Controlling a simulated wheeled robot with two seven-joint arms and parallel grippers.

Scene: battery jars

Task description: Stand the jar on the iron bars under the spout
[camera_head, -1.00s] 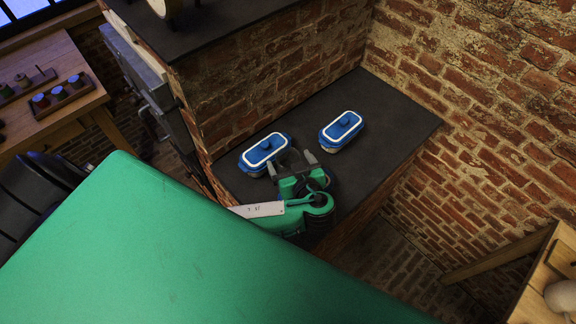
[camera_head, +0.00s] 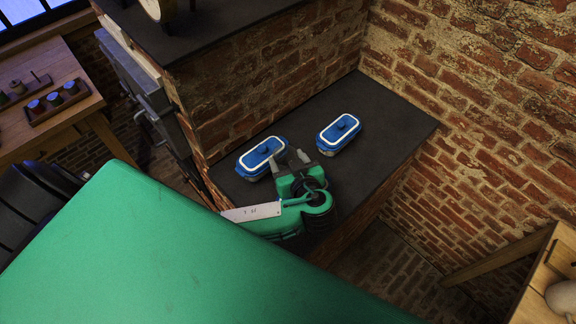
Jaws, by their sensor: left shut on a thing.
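Two blue-lidded jars with white rings on their lids stand on a black-topped ledge: the left jar (camera_head: 262,157) and the right jar (camera_head: 339,133). My left gripper (camera_head: 288,161) is at the near right end of the left jar and is shut on it; the exact contact is hard to see. The right jar stands apart, beyond the gripper. I make out no spout or iron bars. My right gripper is not in view.
Brick walls (camera_head: 480,110) enclose the ledge (camera_head: 392,127), whose right part is clear. A higher dark shelf (camera_head: 215,28) carries a partly cut-off round object. A wooden table (camera_head: 85,75) holds a rack of small pots (camera_head: 54,97). A large green surface fills the foreground.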

